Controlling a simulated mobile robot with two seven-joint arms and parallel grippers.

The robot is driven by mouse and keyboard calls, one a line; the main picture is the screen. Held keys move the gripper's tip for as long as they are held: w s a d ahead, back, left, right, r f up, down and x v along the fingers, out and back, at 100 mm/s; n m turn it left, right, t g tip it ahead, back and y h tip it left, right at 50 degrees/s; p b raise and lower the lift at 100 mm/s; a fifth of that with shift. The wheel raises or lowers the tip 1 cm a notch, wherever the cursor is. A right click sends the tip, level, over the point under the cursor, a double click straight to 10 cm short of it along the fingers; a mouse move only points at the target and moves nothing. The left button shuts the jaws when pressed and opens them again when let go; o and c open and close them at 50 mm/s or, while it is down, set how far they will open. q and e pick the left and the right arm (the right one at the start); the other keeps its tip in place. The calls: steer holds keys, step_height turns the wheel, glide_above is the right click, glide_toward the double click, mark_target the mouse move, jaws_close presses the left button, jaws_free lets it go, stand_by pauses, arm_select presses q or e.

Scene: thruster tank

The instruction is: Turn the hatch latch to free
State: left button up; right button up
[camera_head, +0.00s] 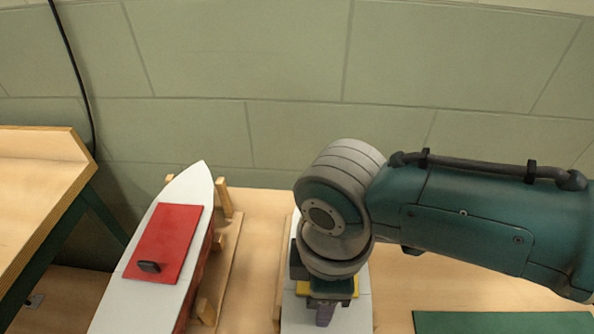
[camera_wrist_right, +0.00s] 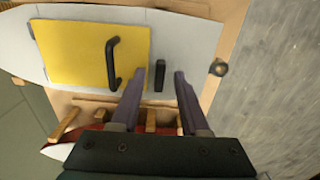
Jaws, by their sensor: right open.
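The boat under my right arm has a white deck (camera_wrist_right: 192,38) and a yellow hatch (camera_wrist_right: 75,50) with a black bar handle (camera_wrist_right: 112,63). A small upright black latch (camera_wrist_right: 159,77) sits on the deck just beside the hatch's right edge in the right wrist view. My right gripper (camera_wrist_right: 161,84) is open, its two purple fingers on either side of the latch in that view. Whether they touch it cannot be told. In the head view the gripper (camera_head: 325,314) points down over the deck, and my arm hides most of the hatch. My left gripper is not in view.
A second white boat (camera_head: 180,223) with a red hatch (camera_head: 165,242) stands to the left on wooden supports. A green mat (camera_head: 503,322) lies at the lower right. A wooden bench (camera_head: 35,185) stands at far left. A block wall (camera_head: 300,70) closes the back.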

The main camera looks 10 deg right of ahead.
step_height(320, 180, up, 10)
steer(key=p, duration=0.2)
stand_by(0.5)
